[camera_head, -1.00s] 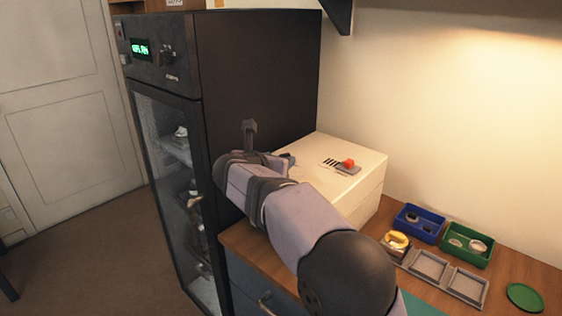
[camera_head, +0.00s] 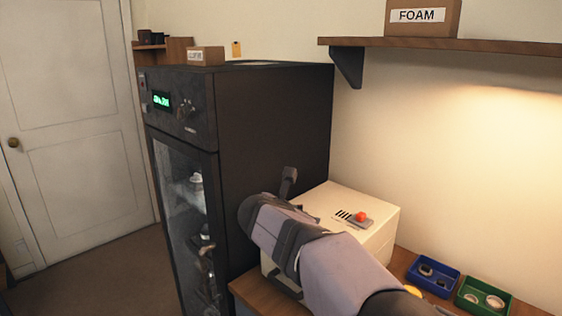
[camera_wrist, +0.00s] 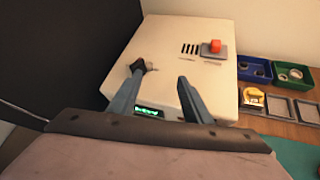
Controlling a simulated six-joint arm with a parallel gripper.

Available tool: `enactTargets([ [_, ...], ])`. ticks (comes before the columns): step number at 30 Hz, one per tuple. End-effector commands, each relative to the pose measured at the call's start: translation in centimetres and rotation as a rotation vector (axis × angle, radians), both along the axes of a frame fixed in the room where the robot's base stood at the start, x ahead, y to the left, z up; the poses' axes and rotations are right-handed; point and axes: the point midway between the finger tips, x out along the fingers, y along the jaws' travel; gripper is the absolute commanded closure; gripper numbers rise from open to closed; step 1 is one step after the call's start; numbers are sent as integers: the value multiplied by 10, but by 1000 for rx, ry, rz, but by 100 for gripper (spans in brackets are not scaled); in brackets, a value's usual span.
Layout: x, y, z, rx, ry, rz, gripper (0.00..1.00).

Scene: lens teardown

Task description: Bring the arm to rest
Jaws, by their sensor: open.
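My arm reaches from the bottom right of the head view toward the dark cabinet and the white box. In the wrist view my gripper (camera_wrist: 160,88) is open, with its two blue-grey fingers apart and nothing between them but the white box's surface behind. In the head view one fingertip (camera_head: 289,175) shows in front of the cabinet's side, and the rest of the gripper is hidden by the wrist. The white box (camera_head: 375,220) has a red button (camera_head: 361,216) on top. It also shows in the wrist view (camera_wrist: 180,30).
The dark cabinet (camera_head: 270,120) with a glass door stands left of the box. A blue bin (camera_head: 433,276) and a green bin (camera_head: 483,298) holding small rings sit on the wooden bench to the right. A shelf (camera_head: 440,44) with a FOAM box (camera_head: 422,17) juts from the wall above.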

Motion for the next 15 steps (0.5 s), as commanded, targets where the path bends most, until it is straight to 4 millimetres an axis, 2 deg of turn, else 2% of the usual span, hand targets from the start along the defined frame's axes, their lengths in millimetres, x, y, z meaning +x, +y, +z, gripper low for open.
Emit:
enactTargets([
  [1, -8, -15, 20, 85, 7, -60, 55],
  [5, -34, -44, 34, 347, 21, -249, 55],
  [10, -79, -76, 41, 712, 25, -569, 55],
  [12, -110, -88, 32, 890, 23, -769, 55],
  [14, -138, -94, 6, 1016, 24, -944, 55],
  [15, -157, -97, -15, 1081, 23, -1056, 55],
])
